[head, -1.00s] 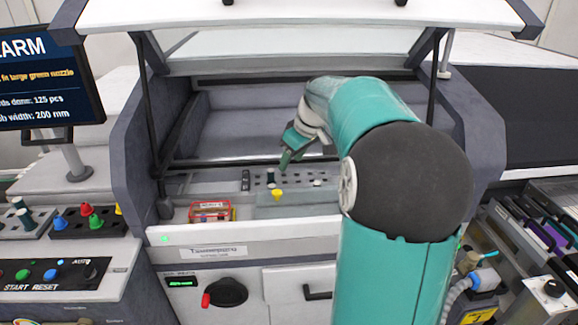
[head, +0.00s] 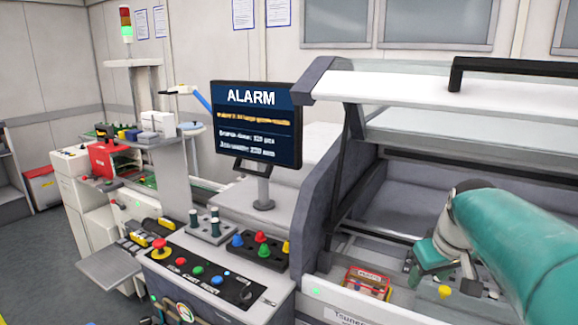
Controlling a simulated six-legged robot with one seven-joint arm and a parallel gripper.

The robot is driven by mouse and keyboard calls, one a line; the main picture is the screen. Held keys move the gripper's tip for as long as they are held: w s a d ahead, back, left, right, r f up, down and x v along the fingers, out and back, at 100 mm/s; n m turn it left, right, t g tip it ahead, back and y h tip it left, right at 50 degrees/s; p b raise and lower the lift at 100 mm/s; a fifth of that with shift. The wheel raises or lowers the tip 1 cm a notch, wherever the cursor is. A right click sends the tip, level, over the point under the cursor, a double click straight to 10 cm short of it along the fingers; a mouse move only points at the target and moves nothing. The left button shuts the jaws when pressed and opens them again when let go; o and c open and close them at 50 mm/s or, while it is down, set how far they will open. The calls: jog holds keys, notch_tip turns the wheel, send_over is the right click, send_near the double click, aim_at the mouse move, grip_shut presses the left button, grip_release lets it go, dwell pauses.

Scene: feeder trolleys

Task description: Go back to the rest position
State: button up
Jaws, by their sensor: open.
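My teal arm (head: 525,245) reaches in from the right edge. My gripper (head: 416,279) hangs inside the open machine bay, over the area with the dark block of holes and the yellow knob (head: 444,291). Nothing shows in its jaws, and it is open. The picture is too small to tell how far the fingertips are above the block. The right part of the bay is hidden behind my arm.
The raised machine cover (head: 400,92) stands over the bay. A red box (head: 367,283) lies left of my gripper. The alarm screen (head: 256,124), a rack with coloured pegs (head: 261,250) and a button panel (head: 205,272) stand further left. Floor shows at lower left.

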jog(key=s+a+f+m, duration=0.1)
jog(key=s+a+f, duration=0.1)
jog(key=s+a, duration=0.4)
jog(key=s+a+f+t, duration=0.1)
jog(key=s+a+f, duration=0.1)
jog(key=s+a, duration=0.4)
jog(key=s, duration=0.4)
jog(key=shift+s+a+f+m, duration=0.15)
jog(key=shift+a+f+m, duration=0.15)
jog(key=shift+m, duration=0.1)
jog(key=c, duration=0.3)
jog(key=shift+d, duration=0.1)
jog(key=shift+d, duration=0.1)
